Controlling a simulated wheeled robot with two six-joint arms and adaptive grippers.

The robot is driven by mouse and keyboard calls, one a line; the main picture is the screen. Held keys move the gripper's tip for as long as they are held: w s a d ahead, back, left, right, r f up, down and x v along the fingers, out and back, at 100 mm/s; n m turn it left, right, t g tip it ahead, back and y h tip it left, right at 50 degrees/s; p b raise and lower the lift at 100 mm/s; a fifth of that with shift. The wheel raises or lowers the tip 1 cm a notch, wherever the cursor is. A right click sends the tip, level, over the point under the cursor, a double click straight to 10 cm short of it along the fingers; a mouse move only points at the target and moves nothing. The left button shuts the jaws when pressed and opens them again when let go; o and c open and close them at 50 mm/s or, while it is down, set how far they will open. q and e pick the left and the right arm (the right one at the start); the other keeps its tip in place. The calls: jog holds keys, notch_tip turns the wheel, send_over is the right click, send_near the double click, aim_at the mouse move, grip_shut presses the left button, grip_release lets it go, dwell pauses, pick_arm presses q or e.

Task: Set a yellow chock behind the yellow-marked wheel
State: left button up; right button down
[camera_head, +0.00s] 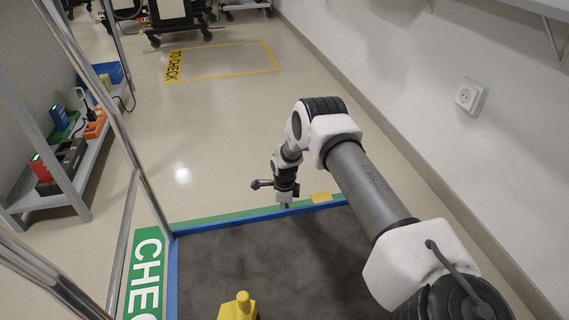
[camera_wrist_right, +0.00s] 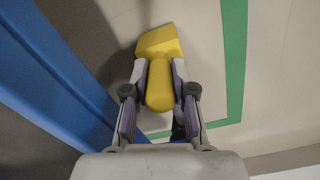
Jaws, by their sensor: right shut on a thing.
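My right gripper (camera_wrist_right: 161,95) is shut on a yellow chock (camera_wrist_right: 158,45), gripping its rounded handle. The chock's wedge end points away from the wrist, over pale floor between a blue edge and a green line. In the head view my right gripper (camera_head: 286,203) is low near the far blue rim, and the held chock cannot be made out there. A second yellow chock (camera_head: 238,308) stands on the dark grey surface at the bottom. No wheel with a clear yellow mark shows. My left gripper is not in view.
The dark surface (camera_head: 220,260) has a blue rim with a small yellow patch (camera_head: 320,197) at its far edge. Metal poles (camera_head: 120,120) and a shelf (camera_head: 85,165) stand left. Wheeled stands (camera_head: 175,25) are at the back, beyond a yellow floor outline (camera_head: 225,74). A wall runs along the right.

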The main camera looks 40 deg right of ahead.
jog(key=shift+f, duration=0.95)
jog(key=shift+r, duration=0.25)
jog(key=shift+f, duration=0.25)
jog(key=c, duration=1)
grip_release()
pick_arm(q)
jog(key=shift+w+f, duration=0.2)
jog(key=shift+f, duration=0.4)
pick_arm(e)
jog(key=shift+o, duration=0.2)
jog(key=shift+r, duration=0.1)
notch_tip(320, 180, up, 12)
jog(key=p, duration=0.9)
jog(key=shift+r, duration=0.25)
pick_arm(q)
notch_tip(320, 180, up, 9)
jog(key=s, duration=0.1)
pick_arm(e)
jog(key=shift+f, duration=0.1)
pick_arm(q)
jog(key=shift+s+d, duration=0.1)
